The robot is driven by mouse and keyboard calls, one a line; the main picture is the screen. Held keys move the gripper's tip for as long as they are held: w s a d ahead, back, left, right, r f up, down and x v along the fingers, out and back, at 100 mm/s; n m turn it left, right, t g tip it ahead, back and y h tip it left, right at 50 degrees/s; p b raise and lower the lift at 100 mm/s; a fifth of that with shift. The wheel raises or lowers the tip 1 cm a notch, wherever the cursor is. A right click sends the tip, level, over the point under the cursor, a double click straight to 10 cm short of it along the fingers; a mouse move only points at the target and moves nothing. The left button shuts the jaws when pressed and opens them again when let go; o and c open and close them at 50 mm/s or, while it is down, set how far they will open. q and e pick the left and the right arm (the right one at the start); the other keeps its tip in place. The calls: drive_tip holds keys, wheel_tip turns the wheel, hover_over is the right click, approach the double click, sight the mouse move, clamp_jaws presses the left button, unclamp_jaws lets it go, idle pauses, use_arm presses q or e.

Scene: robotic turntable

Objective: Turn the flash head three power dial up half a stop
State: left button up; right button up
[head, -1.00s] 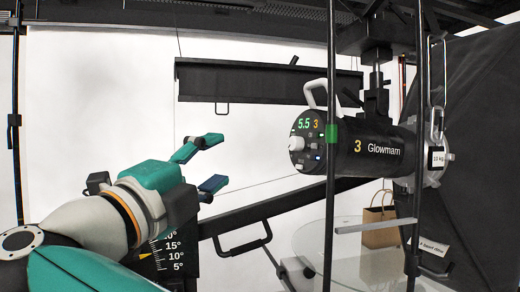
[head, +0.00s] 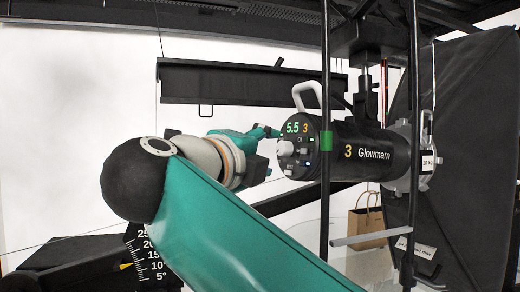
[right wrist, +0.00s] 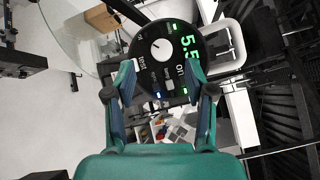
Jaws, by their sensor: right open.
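Flash head three (head: 370,150) is a black cylinder marked "3 Glowmarn", hanging level at the right of the head view. Its round control panel faces left, with a green 5.5 and an orange 3 lit. The white power dial (head: 285,148) sticks out of the panel; in the right wrist view the dial (right wrist: 162,49) lies beyond and between the fingertips, its pointer mark showing. My right gripper (head: 269,149) is open and empty, right in front of the panel; in the right wrist view the gripper (right wrist: 160,72) shows a gap to the dial. My left gripper is out of view.
Dark vertical poles (head: 325,215) stand in front of the flash head. A light handle (head: 306,95) is on top of it, a black softbox (head: 475,130) behind. A paper bag (head: 367,228) stands below. A black panel (head: 225,82) hangs at the back.

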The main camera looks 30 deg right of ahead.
sight(280, 150)
drive_tip(key=x, duration=0.5)
drive_tip(key=shift+d+p, duration=0.1)
drive_tip(key=shift+p, duration=0.2)
drive_tip(key=shift+s, duration=0.1)
clamp_jaws()
drive_tip(key=shift+f+m+b, duration=0.3)
drive_tip(key=shift+b, duration=0.2)
drive_tip(key=shift+r, duration=0.15)
unclamp_jaws()
